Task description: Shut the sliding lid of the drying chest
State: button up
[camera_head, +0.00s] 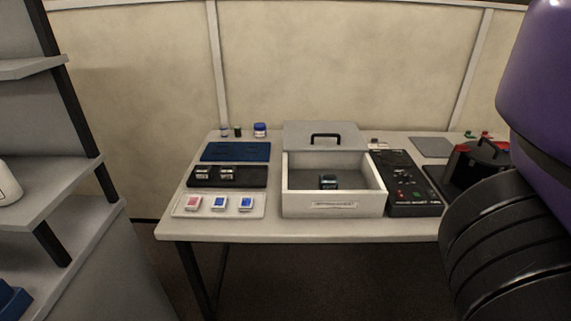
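The drying chest (333,209) is a white box near the middle of the table, with a label on its front wall. Its grey sliding lid (296,134) lies behind the opening, at the back, with a black bar handle (326,137) on top. My gripper is not in view. A purple and black part of my own body fills the right edge of the picture.
Left of the chest are a blue mat (236,152), a black tray (213,182) and a white tray (182,211) with small packets. Right of it are a black panel (402,163) and a black case (467,165). Grey shelves (60,195) stand at left.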

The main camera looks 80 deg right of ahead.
aim_at(298, 137)
jog(key=z, duration=1.3)
